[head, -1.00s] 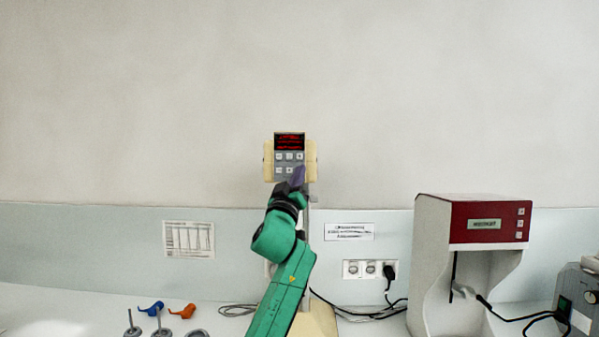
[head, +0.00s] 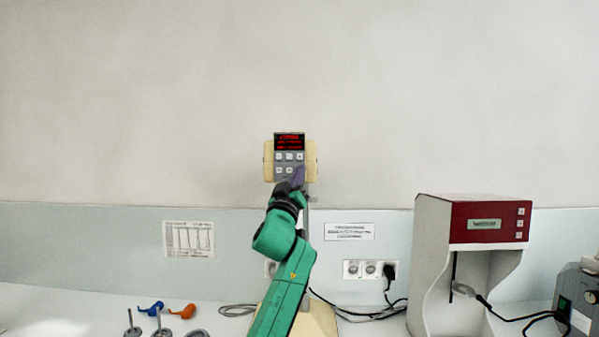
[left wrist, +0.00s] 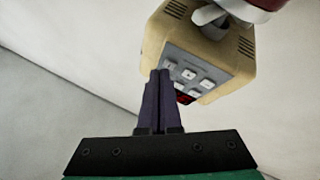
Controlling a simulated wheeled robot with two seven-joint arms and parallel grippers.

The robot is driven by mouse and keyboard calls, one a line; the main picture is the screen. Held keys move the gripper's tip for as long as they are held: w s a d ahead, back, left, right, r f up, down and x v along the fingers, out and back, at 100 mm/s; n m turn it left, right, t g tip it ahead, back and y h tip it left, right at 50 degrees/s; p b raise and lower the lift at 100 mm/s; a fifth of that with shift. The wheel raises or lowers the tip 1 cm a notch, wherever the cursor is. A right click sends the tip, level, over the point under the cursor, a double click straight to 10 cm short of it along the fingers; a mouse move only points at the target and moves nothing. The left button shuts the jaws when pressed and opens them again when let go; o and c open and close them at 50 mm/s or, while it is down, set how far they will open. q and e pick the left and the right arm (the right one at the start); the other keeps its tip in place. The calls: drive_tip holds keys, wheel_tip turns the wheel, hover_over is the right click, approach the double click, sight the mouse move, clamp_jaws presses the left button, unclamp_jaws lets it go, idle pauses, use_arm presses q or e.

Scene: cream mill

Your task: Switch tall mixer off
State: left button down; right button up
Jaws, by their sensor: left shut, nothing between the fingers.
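The tall mixer (head: 312,147) has a cream head on a thin pole, with a grey button panel and a display (head: 289,142) lit with red text. My left gripper (head: 298,176) is shut and empty, its purple fingertips in front of the lower right of the panel. In the left wrist view the mixer head (left wrist: 222,55) shows close up, and the shut fingers (left wrist: 160,78) reach the edge of its button panel (left wrist: 190,77). The fingers hide part of the panel; I cannot tell whether they touch a button. My right gripper is not in view.
A red and white machine (head: 487,222) stands at the right, with a grey device (head: 577,300) beside it. Wall sockets (head: 369,269) and black cables lie behind the mixer base. Blue (head: 151,308) and orange (head: 183,312) items lie at the left. The wall above is clear.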

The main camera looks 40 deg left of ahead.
use_arm(q)
drive_tip(key=shift+w+a, duration=0.2)
idle(0.3)
idle(0.3)
drive_tip(key=shift+s+d, duration=0.45)
drive_tip(key=shift+s, duration=0.1)
drive_tip(key=s+d, duration=0.1)
drive_tip(key=s, duration=0.1)
drive_tip(key=s+d+b, duration=0.1)
drive_tip(key=s+d, duration=0.1)
drive_tip(key=shift+r, duration=0.2)
idle(0.7)
